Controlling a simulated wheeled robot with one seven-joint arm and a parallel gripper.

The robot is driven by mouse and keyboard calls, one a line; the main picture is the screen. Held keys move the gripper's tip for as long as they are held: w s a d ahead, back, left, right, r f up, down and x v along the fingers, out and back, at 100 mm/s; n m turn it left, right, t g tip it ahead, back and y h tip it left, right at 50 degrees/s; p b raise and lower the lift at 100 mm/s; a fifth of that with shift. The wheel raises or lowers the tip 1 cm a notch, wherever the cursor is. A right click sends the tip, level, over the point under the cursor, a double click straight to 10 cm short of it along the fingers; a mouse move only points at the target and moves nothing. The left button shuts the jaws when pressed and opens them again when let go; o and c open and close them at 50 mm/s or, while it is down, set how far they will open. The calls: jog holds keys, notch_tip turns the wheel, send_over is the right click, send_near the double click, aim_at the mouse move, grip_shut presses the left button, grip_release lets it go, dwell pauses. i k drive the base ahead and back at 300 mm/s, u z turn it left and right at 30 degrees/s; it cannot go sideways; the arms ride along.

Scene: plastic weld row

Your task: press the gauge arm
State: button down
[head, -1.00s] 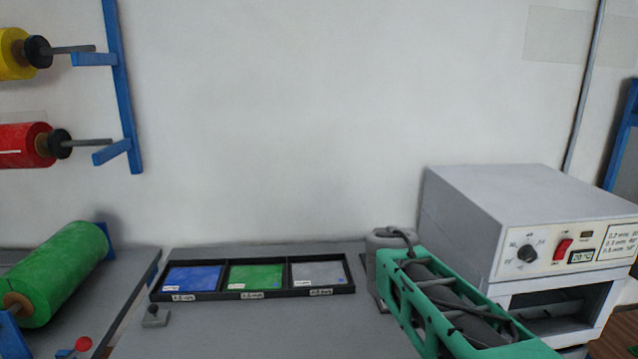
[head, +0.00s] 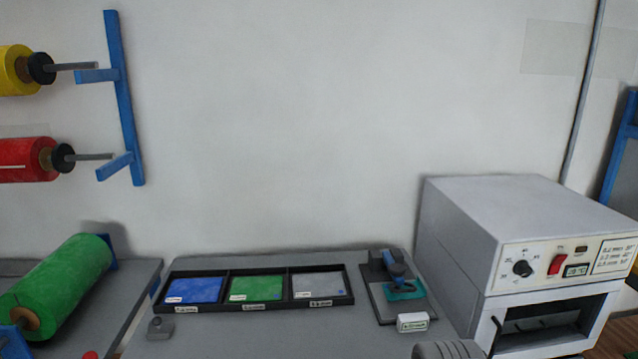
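The gauge (head: 380,285) stands on the grey bench, just right of the sample tray. It has a dark flat base and a dark post at the back. Its blue gauge arm (head: 396,268) slopes from the post down toward the front. A teal piece of sheet (head: 404,291) lies under the arm's front end. I cannot tell whether the arm touches the sheet. A small white readout (head: 412,322) sits at the front of the base; its digits are too small to read. My gripper is not clearly visible; only a grey ribbed part, probably of my arm, shows at the bottom edge.
A black tray (head: 258,307) holds blue, green and grey sheets in three compartments. A grey oven (head: 470,250) with an open front stands close on the right. A green roll (head: 60,275) lies at the left. Red and yellow rolls hang on the wall. The bench front is mostly clear.

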aim_at(397, 270)
jog(key=z, duration=0.35)
jog(key=k, duration=0.6)
jog(key=u, duration=0.05)
jog(key=i, duration=0.8)
jog(key=u, duration=0.8)
jog(key=i, duration=0.35)
jog(key=u, duration=0.2)
